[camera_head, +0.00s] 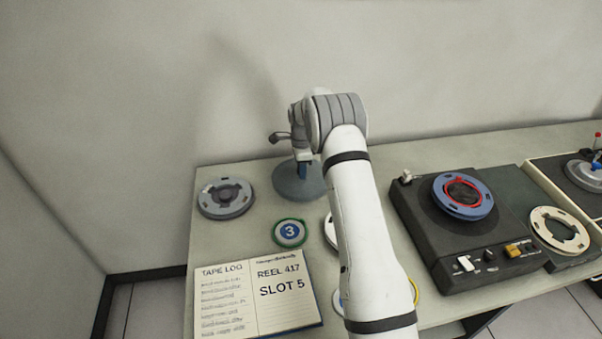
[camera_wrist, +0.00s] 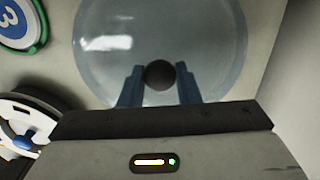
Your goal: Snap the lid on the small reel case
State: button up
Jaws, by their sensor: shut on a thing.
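My gripper (camera_head: 303,168) is at the back left of the table, pointing down. In the wrist view my gripper (camera_wrist: 160,72) has its two blue fingers on either side of a dark round knob, shut on it. The knob sits on a clear, bluish round lid (camera_wrist: 105,60), which shows in the head view as a blue-grey disc (camera_head: 290,187) beneath my gripper. I cannot tell whether the lid rests on the table or is slightly raised. No separate case can be made out with certainty; my arm hides part of the table.
A green-rimmed disc marked 3 (camera_head: 290,233) lies in front of the lid. A grey reel (camera_head: 226,198) is at left, with an open log book (camera_head: 258,299) in front. A dark tape machine (camera_head: 470,240) with a blue reel (camera_head: 484,206) stands right. A wall is close behind.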

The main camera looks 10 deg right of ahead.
jog(key=shift+r+p, duration=0.9)
jog(key=shift+r, duration=1.65)
